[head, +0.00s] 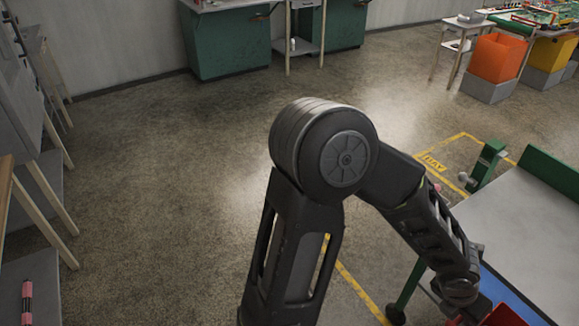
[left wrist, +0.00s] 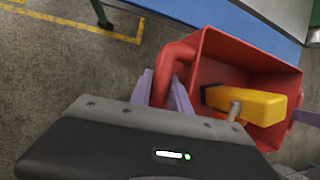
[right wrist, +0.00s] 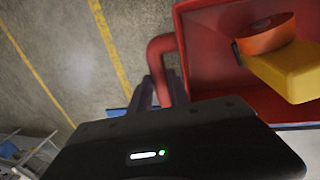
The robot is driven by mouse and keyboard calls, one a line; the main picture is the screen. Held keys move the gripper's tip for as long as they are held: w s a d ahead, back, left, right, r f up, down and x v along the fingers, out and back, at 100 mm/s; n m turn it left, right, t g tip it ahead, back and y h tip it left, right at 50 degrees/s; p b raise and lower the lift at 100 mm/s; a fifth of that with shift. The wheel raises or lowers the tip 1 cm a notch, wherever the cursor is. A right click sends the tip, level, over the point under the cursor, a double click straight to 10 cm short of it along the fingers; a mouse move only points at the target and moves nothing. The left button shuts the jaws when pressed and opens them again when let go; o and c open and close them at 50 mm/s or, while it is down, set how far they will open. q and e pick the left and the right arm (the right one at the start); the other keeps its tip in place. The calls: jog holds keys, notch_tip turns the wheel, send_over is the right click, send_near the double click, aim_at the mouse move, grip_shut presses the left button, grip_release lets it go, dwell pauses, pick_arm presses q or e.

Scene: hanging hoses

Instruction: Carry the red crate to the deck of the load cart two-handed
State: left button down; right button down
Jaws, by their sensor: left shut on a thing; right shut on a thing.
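The red crate (left wrist: 293,75) hangs by its handles in my grippers, holding a yellow tool-like thing (left wrist: 262,106). The right wrist view shows the crate (right wrist: 190,40) with an orange round thing (right wrist: 266,35) and a yellow block (right wrist: 285,72). My left gripper (left wrist: 172,92) is shut on one red tube handle; my right gripper (right wrist: 160,92) is shut on the other. In the head view only a corner of the crate (head: 503,316) shows at the bottom right, by the blue edge of the cart with a grey deck (head: 520,235). Crate height over the deck is unclear.
Yellow floor lines (head: 355,283) run near the cart. An orange bin (head: 497,58) and green cabinets (head: 230,42) stand at the back. The floor at left centre is clear.

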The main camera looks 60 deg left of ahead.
pick_arm(q)
jog(key=shift+w, duration=0.15)
pick_arm(e)
jog(key=shift+w, duration=0.15)
